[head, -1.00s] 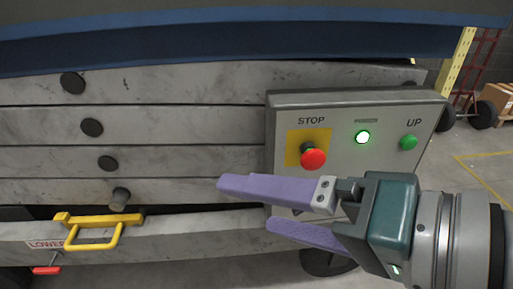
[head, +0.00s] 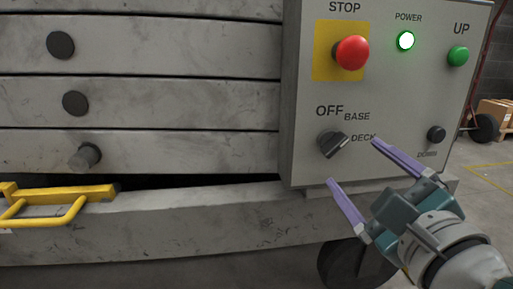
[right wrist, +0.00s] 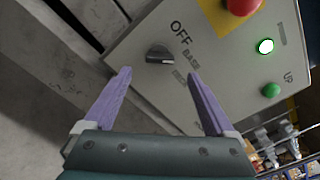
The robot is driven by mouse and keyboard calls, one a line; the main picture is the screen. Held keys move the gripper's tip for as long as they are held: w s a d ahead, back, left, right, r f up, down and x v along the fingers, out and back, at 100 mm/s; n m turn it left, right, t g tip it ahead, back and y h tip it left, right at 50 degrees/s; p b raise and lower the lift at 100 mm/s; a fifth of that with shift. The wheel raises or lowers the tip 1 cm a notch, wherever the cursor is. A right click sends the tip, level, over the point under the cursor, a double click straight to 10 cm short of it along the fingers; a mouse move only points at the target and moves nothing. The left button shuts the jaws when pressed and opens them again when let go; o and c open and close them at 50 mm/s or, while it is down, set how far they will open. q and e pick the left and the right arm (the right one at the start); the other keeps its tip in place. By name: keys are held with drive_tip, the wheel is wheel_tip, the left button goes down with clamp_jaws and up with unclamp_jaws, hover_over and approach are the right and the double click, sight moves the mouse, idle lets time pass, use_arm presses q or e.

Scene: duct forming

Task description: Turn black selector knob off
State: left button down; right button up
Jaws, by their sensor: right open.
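I see no contact with the knob. My left gripper is not in view.
A red STOP button (head: 352,53) on a yellow plate sits above the knob. A lit POWER lamp (head: 405,41), a green UP button (head: 457,56) and a small black button (head: 436,134) are on the right. A yellow handle (head: 60,205) juts out at left.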

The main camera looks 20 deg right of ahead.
sight(338, 148)
drive_tip(key=x, duration=0.7)
drive_tip(key=shift+w, duration=0.4)
drive_tip(key=shift+c, duration=0.2)
drive_tip(key=c, duration=1.3)
